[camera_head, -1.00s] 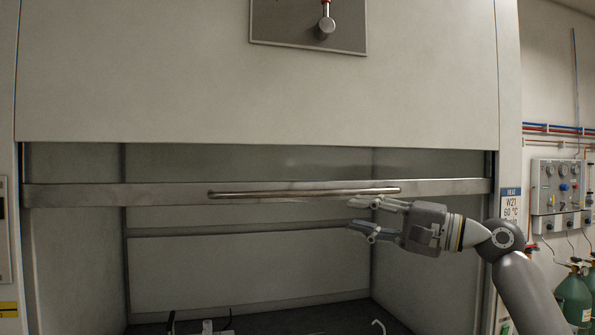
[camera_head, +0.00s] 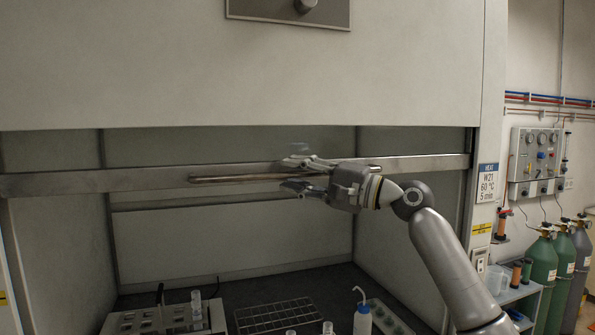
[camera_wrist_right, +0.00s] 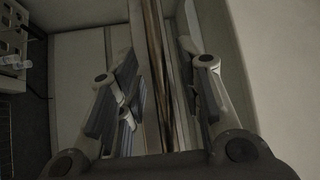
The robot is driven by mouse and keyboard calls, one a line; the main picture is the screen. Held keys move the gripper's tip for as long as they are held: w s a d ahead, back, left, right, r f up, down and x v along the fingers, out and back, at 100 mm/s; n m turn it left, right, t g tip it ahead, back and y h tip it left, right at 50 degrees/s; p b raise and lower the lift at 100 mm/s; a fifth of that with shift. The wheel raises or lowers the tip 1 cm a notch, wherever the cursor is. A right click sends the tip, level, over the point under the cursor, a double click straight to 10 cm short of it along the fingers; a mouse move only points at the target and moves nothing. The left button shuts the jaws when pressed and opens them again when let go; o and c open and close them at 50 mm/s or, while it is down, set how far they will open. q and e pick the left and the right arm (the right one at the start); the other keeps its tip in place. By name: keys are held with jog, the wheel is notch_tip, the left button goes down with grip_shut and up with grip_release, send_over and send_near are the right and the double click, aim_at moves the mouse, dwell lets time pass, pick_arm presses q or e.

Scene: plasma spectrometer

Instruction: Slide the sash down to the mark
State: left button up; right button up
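The sash's grey bottom rail (camera_head: 60,184) runs across the fume hood opening, high above its floor. A long bar handle (camera_head: 235,178) is fixed along its front; it also shows in the wrist view (camera_wrist_right: 154,60). My right gripper (camera_head: 292,174) is at the right half of the handle, one finger above and one below it. In the wrist view the open fingers (camera_wrist_right: 158,65) stand on both sides of the bar, with gaps; contact is not visible. A yellow label (camera_head: 482,229) is on the right post, lower than the rail; whether it is the mark I cannot tell. My left gripper is not in view.
Inside the hood, a wire rack (camera_head: 275,315), a wash bottle (camera_head: 362,315) and a block with vials (camera_head: 160,318) stand on the dark floor. Gas cylinders (camera_head: 540,275) and a shelf (camera_head: 515,295) are at the right, outside the hood.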

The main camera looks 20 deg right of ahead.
grip_shut()
jog(key=shift+f, duration=0.1)
notch_tip(320, 180, down, 18)
jog(key=b, duration=1)
jog(key=shift+a, duration=0.1)
grip_release()
